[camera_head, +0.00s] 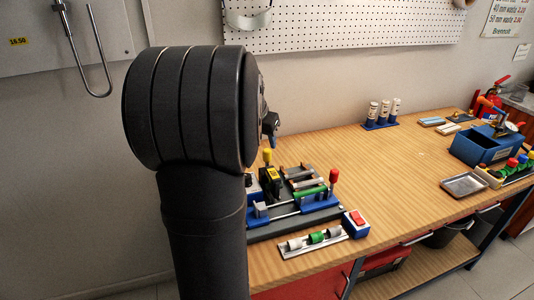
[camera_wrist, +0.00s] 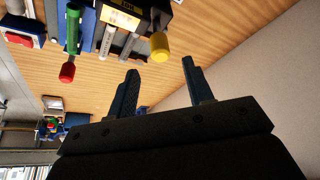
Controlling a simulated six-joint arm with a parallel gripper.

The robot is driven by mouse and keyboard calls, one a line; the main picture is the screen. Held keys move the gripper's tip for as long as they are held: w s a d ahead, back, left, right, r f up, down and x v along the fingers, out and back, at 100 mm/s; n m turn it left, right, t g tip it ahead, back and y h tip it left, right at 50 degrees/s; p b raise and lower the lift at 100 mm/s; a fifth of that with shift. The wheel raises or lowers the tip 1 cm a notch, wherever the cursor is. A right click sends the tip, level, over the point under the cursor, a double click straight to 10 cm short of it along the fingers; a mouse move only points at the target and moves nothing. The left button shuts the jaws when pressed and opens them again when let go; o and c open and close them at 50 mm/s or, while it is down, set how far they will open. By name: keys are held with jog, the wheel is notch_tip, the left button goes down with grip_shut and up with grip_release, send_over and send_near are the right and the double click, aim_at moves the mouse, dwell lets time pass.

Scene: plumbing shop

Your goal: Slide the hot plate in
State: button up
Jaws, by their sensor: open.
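A bench fixture (camera_head: 300,226) holds a dark block with a yellow label (camera_head: 272,175), which looks like the hot plate; a yellow knob (camera_head: 267,155) stands beside it. A red-knobbed lever (camera_head: 334,176) stands at the fixture's right. In the wrist view, the labelled block (camera_wrist: 122,20) and yellow knob (camera_wrist: 159,47) are at the top, with a red knob (camera_wrist: 67,72) and a green part (camera_wrist: 73,30) to their left. My gripper (camera_wrist: 160,85) is open, with nothing between its fingers, apart from the yellow knob. My arm hides most of the gripper in the head view.
A rail with short pipe pieces (camera_head: 312,241) and a box with a red switch (camera_head: 355,223) lie at the bench's front. The middle of the wooden bench is clear.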

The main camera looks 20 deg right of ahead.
aim_at(266, 151)
jog(key=x, duration=0.7)
jog(key=shift+f, duration=0.2)
grip_shut()
jog(key=shift+s, duration=3.45)
